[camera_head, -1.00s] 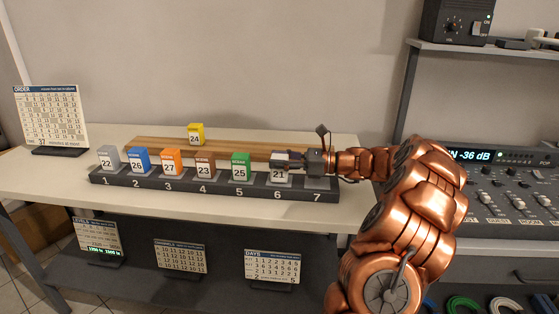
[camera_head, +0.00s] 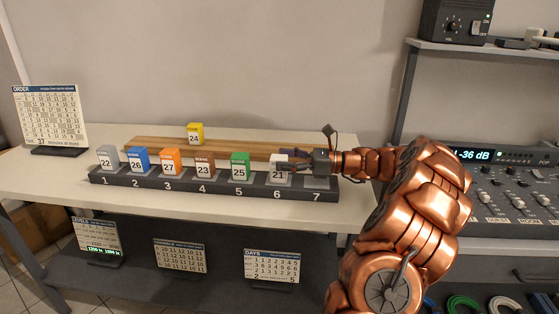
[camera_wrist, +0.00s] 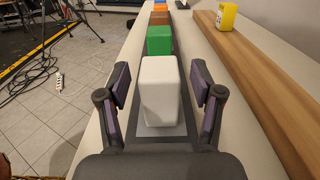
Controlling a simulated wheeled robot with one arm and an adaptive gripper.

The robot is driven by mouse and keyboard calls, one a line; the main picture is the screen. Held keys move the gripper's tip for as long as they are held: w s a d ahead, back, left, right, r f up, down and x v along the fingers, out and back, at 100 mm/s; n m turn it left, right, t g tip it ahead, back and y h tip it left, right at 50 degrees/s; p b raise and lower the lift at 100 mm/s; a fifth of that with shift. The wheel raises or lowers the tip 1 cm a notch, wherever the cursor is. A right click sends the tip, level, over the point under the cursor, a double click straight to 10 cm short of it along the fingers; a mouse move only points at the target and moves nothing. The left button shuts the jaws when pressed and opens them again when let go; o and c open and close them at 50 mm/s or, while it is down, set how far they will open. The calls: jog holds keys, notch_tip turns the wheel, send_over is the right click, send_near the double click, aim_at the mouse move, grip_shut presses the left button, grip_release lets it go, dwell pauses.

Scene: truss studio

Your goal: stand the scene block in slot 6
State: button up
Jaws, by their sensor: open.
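A white block (camera_head: 281,175) marked 21 stands upright in slot 6 of the dark numbered rack (camera_head: 318,187); its small upper label is too small to read. It also shows in the wrist view as a plain white block (camera_wrist: 159,88). My gripper (camera_head: 294,160) is at the right of this block, low over the slot 7 end. In the wrist view my gripper (camera_wrist: 160,92) is open, one finger on each side of the white block, with gaps between fingers and block.
Slots 1 to 5 hold grey, blue, orange, brown and green (camera_head: 240,166) blocks. Slot 7 looks empty. A yellow block (camera_head: 195,133) marked 24 stands on the wooden board (camera_head: 150,145) behind the rack. An order calendar (camera_head: 50,115) stands at left.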

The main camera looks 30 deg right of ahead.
jog(key=v, duration=1)
dwell(0.7)
